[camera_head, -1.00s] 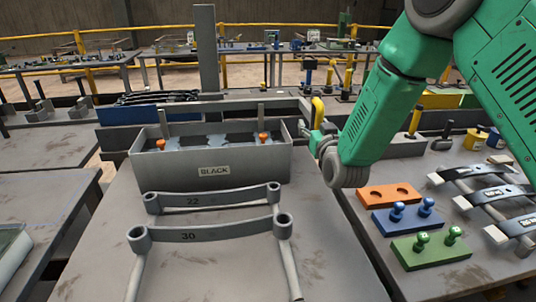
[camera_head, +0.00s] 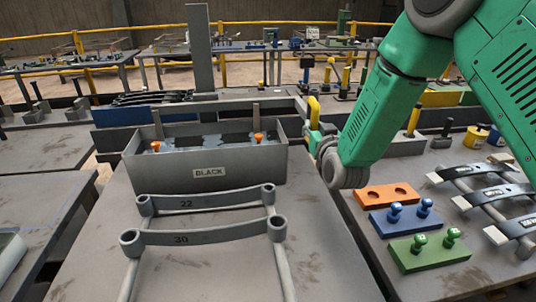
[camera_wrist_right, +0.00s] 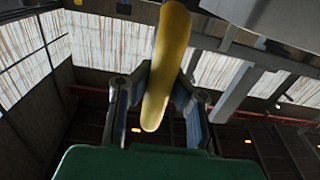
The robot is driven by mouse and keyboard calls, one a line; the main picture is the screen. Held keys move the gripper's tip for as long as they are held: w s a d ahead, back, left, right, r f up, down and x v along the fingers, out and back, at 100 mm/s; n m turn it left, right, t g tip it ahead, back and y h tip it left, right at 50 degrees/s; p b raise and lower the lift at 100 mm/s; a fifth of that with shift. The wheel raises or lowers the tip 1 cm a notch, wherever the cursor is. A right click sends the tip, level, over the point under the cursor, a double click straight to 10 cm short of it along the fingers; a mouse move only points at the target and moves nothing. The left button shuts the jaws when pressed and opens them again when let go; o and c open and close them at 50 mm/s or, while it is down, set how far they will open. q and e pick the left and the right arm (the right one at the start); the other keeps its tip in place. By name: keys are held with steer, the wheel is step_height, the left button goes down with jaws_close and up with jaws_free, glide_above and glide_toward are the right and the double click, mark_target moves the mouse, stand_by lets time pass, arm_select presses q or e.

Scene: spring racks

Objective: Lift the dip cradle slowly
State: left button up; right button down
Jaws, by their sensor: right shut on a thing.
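My right gripper (camera_head: 320,142) is beside the right end of the grey tank marked BLACK (camera_head: 209,171). It is shut on a yellow handle (camera_head: 314,110). In the right wrist view the yellow handle (camera_wrist_right: 165,62) stands between the two fingers (camera_wrist_right: 158,98). A grey bar (camera_head: 262,102) runs behind the tank near the handle; I cannot tell if they join. Parts with orange knobs (camera_head: 259,138) sit in the tank, with their lower portions hidden by its front wall. I cannot clearly tell which parts form the dip cradle. My left gripper is not in view.
Leaf springs marked 22 (camera_head: 205,201) and 30 (camera_head: 205,237) lie on rails before the tank. Orange (camera_head: 388,197), blue (camera_head: 406,219) and green blocks (camera_head: 430,251) and more springs are on the right table. A grey post (camera_head: 200,50) rises behind the tank.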

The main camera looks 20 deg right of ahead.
steer(key=shift+r+p, duration=0.3)
steer(key=shift+r, duration=0.4)
steer(key=shift+d+r+p, duration=0.1)
steer(key=shift+r+p, duration=3.95)
steer(key=shift+r, duration=1.9)
steer(key=shift+w+r, duration=0.1)
steer(key=shift+r, duration=0.2)
steer(key=c, duration=1.8)
jaws_free()
steer(key=o, duration=0.5)
steer(key=shift+s+r, duration=0.1)
steer(key=shift+s, duration=0.4)
steer(key=shift+w+f, duration=0.35)
